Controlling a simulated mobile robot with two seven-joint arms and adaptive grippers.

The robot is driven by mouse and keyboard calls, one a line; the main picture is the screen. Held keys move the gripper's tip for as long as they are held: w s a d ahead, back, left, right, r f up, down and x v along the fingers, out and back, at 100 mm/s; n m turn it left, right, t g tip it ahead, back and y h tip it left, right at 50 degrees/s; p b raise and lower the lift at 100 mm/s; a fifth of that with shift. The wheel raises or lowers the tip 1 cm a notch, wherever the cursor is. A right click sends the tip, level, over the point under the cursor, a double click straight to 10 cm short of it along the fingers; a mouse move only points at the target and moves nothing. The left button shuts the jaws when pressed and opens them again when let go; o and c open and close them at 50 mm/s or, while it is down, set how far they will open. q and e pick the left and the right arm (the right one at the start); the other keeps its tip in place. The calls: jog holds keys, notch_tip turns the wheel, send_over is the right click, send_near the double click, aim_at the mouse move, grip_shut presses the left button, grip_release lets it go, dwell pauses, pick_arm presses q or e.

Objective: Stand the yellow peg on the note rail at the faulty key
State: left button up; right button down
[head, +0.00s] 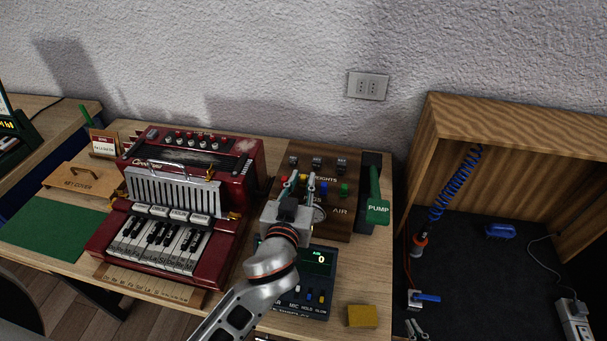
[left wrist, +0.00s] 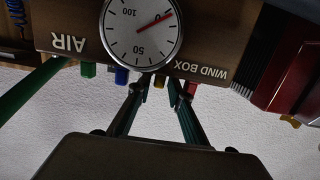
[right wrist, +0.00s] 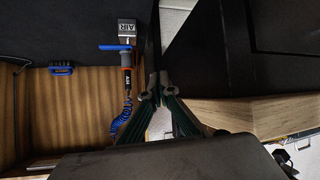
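The yellow peg (head: 303,178) sits in a row of coloured pegs on the brown wind box (head: 340,222); in the left wrist view it (left wrist: 158,82) lies between my fingers. My left gripper (head: 294,184) is open around it; contact is unclear. The note rail, seemingly the pale lettered strip (head: 150,284), lies in front of the red accordion (head: 232,245). Its piano keys (head: 158,244) show, but I cannot tell which is faulty. My right gripper (head: 415,328) is low at the right, its tips close together in the right wrist view (right wrist: 157,93); nothing shows held.
A tuner box (head: 318,262) reading 0 stands below my left gripper. A green pump handle (head: 377,208) is to its right, and a yellow block (head: 362,316) lies near the front edge. A wooden booth (head: 510,125) with an air hose is further right.

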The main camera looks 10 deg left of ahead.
pick_arm(q)
jog(key=shift+s+r, duration=0.1)
jog(key=shift+s, duration=0.05)
grip_shut()
pick_arm(e)
jog(key=shift+s+d+f, duration=0.2)
jog(key=shift+s+f, duration=0.25)
jog(key=shift+f, duration=0.05)
jog(key=shift+r, duration=0.1)
pick_arm(q)
jog(key=shift+r, duration=0.2)
notch_tip(320, 180, up, 10)
jog(key=p, duration=0.1)
jog(key=shift+f, duration=0.25)
pick_arm(e)
jog(key=shift+d+r+h, duration=0.3)
jog(key=shift+d+r, duration=0.05)
jog(key=shift+d, duration=0.15)
